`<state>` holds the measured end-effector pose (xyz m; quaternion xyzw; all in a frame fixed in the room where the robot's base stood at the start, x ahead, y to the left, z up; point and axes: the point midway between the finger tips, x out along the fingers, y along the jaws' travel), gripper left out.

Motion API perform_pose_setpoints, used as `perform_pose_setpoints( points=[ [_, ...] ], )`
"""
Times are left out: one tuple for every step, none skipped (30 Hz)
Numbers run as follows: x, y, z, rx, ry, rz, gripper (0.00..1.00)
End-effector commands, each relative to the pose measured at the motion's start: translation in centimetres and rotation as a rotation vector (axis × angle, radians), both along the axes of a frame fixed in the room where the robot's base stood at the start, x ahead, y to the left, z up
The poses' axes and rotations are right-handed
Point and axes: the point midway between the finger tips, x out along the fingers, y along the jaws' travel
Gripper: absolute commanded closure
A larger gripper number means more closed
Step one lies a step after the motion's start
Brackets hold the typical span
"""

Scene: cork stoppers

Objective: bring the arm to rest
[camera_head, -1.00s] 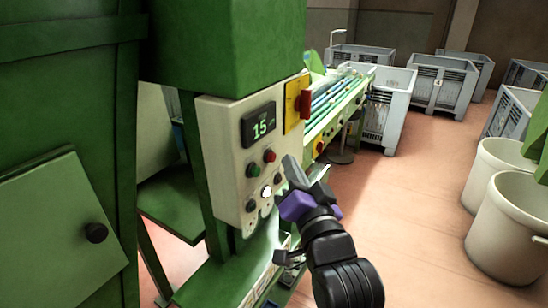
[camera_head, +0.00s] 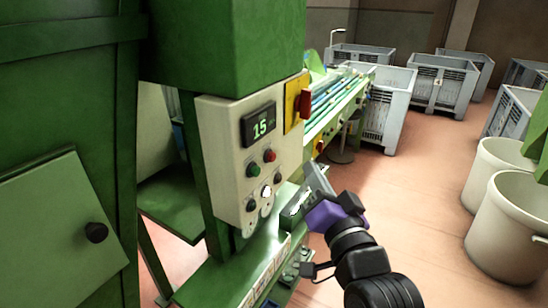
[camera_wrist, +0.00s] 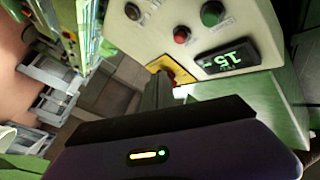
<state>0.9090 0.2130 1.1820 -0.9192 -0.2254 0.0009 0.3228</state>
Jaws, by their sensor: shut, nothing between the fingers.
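My gripper (camera_head: 316,176) is in front of the machine, to the right of the pale control panel (camera_head: 228,160), apart from it in the head view. Its fingers are shut with nothing between them, pointing up and to the left. In the wrist view the shut fingers (camera_wrist: 158,92) stand in front of the panel's yellow plate. The panel carries a display (camera_head: 258,124) reading 15, a red button (camera_head: 270,155), a green button (camera_head: 253,170), a lit white button (camera_head: 266,191) and a yellow plate with a red switch (camera_head: 304,104).
The green machine body (camera_head: 70,130) fills the left side, with a green ledge (camera_head: 225,268) below the panel. A conveyor (camera_head: 335,100) runs behind. Grey crates (camera_head: 440,85) and pale bins (camera_head: 515,220) stand at the right. The reddish floor between is clear.

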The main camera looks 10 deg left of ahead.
Motion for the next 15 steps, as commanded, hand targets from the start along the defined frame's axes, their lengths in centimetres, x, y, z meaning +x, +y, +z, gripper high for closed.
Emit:
perform_pose_setpoints(
  points=[
    [0.0,0.0,0.0,0.000,0.000,0.000,1.00],
    [0.0,0.0,0.0,0.000,0.000,0.000,1.00],
    [0.0,0.0,0.0,0.000,0.000,0.000,1.00],
    [0.0,0.0,0.0,0.000,0.000,0.000,1.00],
    [0.0,0.0,0.0,0.000,0.000,0.000,1.00],
    [0.0,0.0,0.0,-0.003,-0.001,0.000,1.00],
    [0.0,0.0,0.0,-0.007,-0.005,-0.001,1.00],
    [0.0,0.0,0.2,-0.012,-0.013,-0.004,1.00],
    [0.0,-0.1,0.5,-0.021,-0.035,-0.010,1.00],
    [-0.1,-0.3,1.1,-0.029,-0.059,-0.017,1.00],
    [-0.3,-0.4,1.8,-0.037,-0.088,-0.025,1.00],
    [-0.5,-0.8,2.9,-0.046,-0.130,-0.039,1.00],
    [-1.0,-1.2,3.5,-0.055,-0.166,-0.055,1.00],
    [-1.6,-1.8,3.4,-0.068,-0.192,-0.073,1.00],
    [-2.3,-2.4,3.0,-0.084,-0.213,-0.094,1.00]
  ],
)
